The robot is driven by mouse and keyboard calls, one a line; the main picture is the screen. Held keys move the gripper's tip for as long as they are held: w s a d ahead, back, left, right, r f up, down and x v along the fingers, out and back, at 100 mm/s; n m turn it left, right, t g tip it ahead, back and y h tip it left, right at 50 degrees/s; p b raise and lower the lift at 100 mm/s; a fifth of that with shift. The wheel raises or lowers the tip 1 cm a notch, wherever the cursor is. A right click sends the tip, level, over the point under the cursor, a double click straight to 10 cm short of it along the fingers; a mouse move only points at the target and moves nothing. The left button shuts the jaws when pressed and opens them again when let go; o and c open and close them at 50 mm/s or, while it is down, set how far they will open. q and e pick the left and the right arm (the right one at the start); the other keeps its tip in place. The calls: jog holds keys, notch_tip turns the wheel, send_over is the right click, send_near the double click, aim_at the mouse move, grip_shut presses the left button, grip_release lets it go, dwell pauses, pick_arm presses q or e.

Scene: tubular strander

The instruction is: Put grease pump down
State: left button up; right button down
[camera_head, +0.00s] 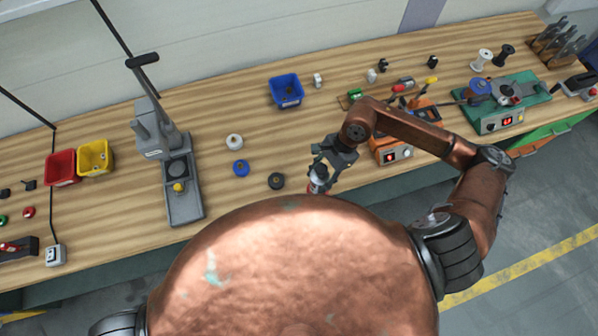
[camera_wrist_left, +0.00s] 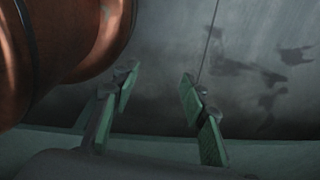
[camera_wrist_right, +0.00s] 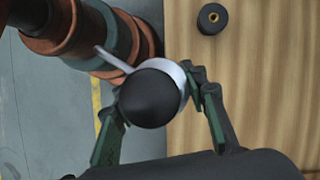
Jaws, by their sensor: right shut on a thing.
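The grease pump (camera_head: 317,182) is in my right gripper (camera_head: 329,163), near the bench's front edge and right of a black spool. In the head view it is small and its lower end is partly hidden behind my body. In the right wrist view the pump (camera_wrist_right: 148,98) shows its round black end, a silver collar and a thin lever pointing left. The fingers of the right gripper (camera_wrist_right: 155,92) close on it from both sides. My left gripper (camera_wrist_left: 156,82) is open and empty in the left wrist view, over a dark surface. It is not in the head view.
The wooden bench (camera_head: 225,199) carries a black spool (camera_head: 276,181), blue spool (camera_head: 240,168), white spool (camera_head: 234,141) and blue bin (camera_head: 286,91). A grey press (camera_head: 186,204) stands left. An orange device (camera_head: 391,155) stands close right of the right gripper. Bare wood lies left of the black spool.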

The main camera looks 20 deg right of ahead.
aim_at(316, 183)
jog(key=r+m+p, duration=0.1)
jog(key=s+a+r+m+t, duration=0.1)
jog(key=m, duration=0.1)
jog(key=s+a+r+m+t+p, duration=0.1)
jog(key=m, duration=0.1)
jog(key=shift+s+r+p, duration=0.1)
jog(key=shift+s+p, duration=0.1)
jog(key=shift+p, duration=0.15)
pick_arm(q)
notch_tip(316, 183, up, 6)
jog(key=w+r+p, duration=0.1)
jog(key=p, duration=0.2)
pick_arm(e)
notch_tip(316, 183, up, 4)
jog(key=s+a+m+t+h, duration=0.1)
jog(key=s+a+m+t, duration=0.1)
jog(key=m, duration=0.4)
pick_arm(q)
notch_tip(316, 183, down, 10)
jog(key=b, duration=1)
jog(key=shift+f, duration=0.15)
pick_arm(e)
jog(key=w+f, duration=1.3)
jog(key=w, duration=0.1)
jog(key=shift+m, duration=0.3)
jog(key=shift+w+a, duration=0.1)
